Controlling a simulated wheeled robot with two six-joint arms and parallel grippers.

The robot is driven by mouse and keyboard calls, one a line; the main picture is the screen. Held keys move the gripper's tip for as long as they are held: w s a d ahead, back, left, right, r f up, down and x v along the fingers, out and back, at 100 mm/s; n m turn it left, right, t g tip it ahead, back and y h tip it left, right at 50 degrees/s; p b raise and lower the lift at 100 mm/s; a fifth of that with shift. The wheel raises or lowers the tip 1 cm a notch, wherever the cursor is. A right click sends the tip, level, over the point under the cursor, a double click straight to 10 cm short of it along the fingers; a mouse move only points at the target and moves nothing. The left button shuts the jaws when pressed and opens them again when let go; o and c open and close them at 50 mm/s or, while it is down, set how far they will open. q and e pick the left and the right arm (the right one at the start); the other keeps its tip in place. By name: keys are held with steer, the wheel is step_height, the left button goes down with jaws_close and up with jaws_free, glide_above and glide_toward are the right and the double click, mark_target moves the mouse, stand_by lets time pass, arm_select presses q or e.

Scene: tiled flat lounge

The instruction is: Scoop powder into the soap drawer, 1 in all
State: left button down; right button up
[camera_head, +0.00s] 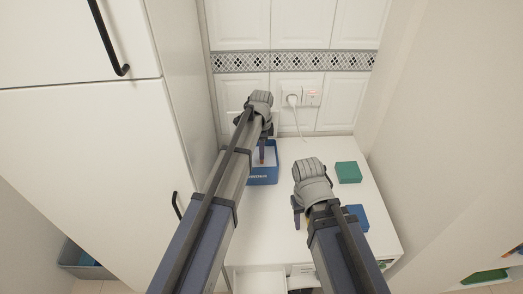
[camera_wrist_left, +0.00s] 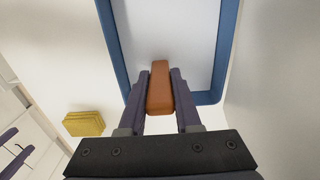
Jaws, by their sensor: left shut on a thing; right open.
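A blue box (camera_head: 263,180) with a pale filling, which looks like powder, stands on the white top at the back left. Its blue rim (camera_wrist_left: 116,45) frames the pale surface in the left wrist view. My left gripper (camera_head: 264,155) points down into the box. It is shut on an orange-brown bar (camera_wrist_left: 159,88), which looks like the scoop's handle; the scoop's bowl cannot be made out. My right gripper (camera_head: 297,217) is open and empty above the white top, right of the box. White parts (camera_head: 300,269) show below the front edge; I cannot tell whether they are the soap drawer.
A green block (camera_head: 347,172) and a blue block (camera_head: 358,214) lie on the right of the white top. A yellow block (camera_wrist_left: 85,123) shows in the left wrist view. A tall white cabinet (camera_head: 80,150) stands close on the left. A plug and cord (camera_head: 297,115) hang at the back wall.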

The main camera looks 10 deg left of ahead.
arm_select(q)
steer(key=shift+r, duration=0.15)
step_height(320, 180, up, 10)
steer(key=p, duration=1)
stand_by(0.3)
steer(key=s+d+r+p, duration=0.1)
steer(key=s+d+p, duration=0.1)
steer(key=s, duration=0.8)
steer(key=shift+r, duration=0.35)
stand_by(0.3)
steer(key=shift+w, duration=0.1)
stand_by(0.3)
